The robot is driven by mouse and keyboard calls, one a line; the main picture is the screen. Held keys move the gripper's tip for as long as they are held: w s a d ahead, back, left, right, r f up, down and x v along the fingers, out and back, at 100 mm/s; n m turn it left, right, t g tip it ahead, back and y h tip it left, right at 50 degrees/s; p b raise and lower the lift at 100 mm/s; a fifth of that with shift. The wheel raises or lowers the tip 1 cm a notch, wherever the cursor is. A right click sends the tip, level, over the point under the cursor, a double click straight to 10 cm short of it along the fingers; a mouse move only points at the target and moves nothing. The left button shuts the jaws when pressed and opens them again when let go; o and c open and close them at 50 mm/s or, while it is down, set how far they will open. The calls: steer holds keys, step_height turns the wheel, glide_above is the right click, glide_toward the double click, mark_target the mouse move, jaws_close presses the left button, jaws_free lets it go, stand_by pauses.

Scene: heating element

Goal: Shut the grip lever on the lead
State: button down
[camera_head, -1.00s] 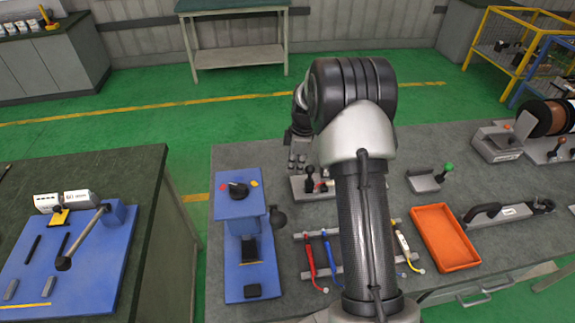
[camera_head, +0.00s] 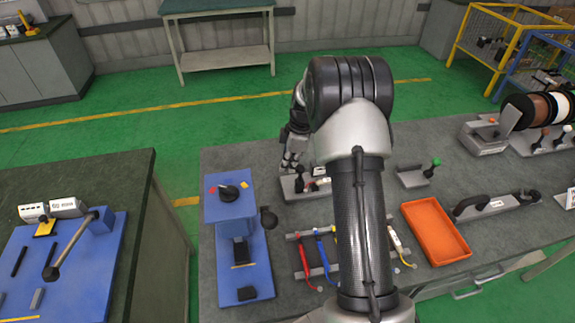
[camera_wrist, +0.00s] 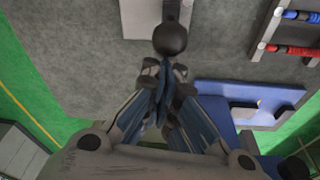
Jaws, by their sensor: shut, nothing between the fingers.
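My gripper (camera_head: 291,163) is shut and empty, low over the far part of the grey bench. In the wrist view the closed fingertips (camera_wrist: 165,75) are just below a round black knob (camera_wrist: 170,38); I cannot tell whether they touch it. The knob belongs to a lever on a grey base (camera_wrist: 142,18). In the head view that base (camera_head: 292,188) is partly hidden by my arm, and the lever's angle is unclear. Red (camera_head: 304,258) and blue (camera_head: 323,250) leads lie across a rack, with others partly behind my arm. No lead is clearly visible in the grip.
A blue fixture (camera_head: 240,255) stands left of the rack. An orange tray (camera_head: 435,232) and a green-knobbed lever unit (camera_head: 418,175) are to the right. A second bench with a blue board (camera_head: 70,270) is at left. Bare bench lies around the lever base.

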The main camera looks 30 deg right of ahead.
steer(key=shift+d, duration=0.15)
steer(key=d+t+y+b, duration=0.1)
steer(key=d+y+b, duration=0.1)
steer(key=s+d+y+b, duration=0.1)
steer(key=d+y+b, duration=0.1)
steer(key=y, duration=0.1)
steer(key=shift+s+d+t, duration=0.1)
steer(key=shift+d+t, duration=0.15)
steer(key=shift+t, duration=0.15)
steer(key=shift+y, duration=0.7)
steer(key=shift+s+d+f+b, duration=0.25)
steer(key=shift+d+f+b, duration=0.1)
steer(key=shift+d+b, duration=0.4)
steer(key=shift+s+d+f+b, duration=0.35)
steer(key=shift+d+b, duration=0.15)
steer(key=shift+d, duration=0.5)
steer(key=shift+s+d+f+b, duration=0.2)
steer(key=shift+d+f+b, duration=0.15)
steer(key=shift+d+b, duration=0.4)
steer(key=shift+d+f+y, duration=0.3)
steer(key=shift+f, duration=0.1)
steer(key=shift+s+d+f+t+y, duration=0.15)
steer(key=shift+d+t+y, duration=0.1)
steer(key=shift+y, duration=0.3)
steer(key=shift+s+d+f+t+y, duration=0.15)
steer(key=shift+t+y, duration=0.1)
steer(key=shift+y, duration=0.3)
steer(key=shift+w+a, duration=0.1)
